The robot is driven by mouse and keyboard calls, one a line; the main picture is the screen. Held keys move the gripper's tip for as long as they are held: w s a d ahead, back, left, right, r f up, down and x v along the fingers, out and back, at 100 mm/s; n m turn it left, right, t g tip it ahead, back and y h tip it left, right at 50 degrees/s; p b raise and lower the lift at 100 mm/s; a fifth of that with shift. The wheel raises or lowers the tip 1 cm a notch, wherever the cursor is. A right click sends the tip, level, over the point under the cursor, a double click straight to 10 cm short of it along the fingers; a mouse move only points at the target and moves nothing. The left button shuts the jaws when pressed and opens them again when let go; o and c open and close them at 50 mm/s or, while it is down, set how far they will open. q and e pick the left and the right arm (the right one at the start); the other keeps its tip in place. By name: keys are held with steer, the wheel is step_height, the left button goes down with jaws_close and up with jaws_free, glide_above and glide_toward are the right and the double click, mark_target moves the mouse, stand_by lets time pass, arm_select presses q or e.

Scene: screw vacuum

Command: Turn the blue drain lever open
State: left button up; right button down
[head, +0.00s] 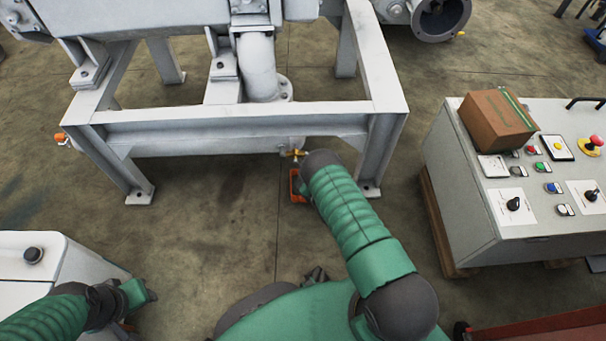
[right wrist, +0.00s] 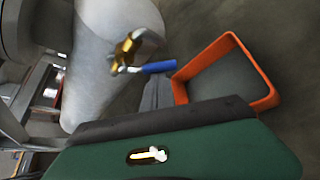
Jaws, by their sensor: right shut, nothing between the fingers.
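The blue drain lever (right wrist: 158,67) shows in the right wrist view, sticking out to the right from a brass valve (right wrist: 125,50) beside a pale pipe. The brass valve also shows in the head view (head: 297,153), under the front beam of the white frame; the lever cannot be made out there. My right gripper (right wrist: 153,88) is shut and empty, its dark fingertips close below the lever. I cannot tell if they touch it.
The white frame (head: 240,140) stands over the valve. A control console (head: 530,220) with a cardboard box (head: 497,122) stands at right. A white cabinet (head: 55,262) stands at lower left.

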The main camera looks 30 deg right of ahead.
steer(key=shift+s+d+r+n+g+h+p, duration=0.2)
steer(key=shift+d+r+n+g+h+p, duration=0.15)
steer(key=shift+r+n+g+h+p, duration=0.4)
steer(key=shift+s+d+r+n+g+h+p, duration=0.15)
steer(key=shift+d+r+n+g+h+p, duration=0.3)
steer(key=shift+n, duration=0.6)
steer(key=shift+a+f, duration=0.1)
steer(key=shift+s, duration=0.1)
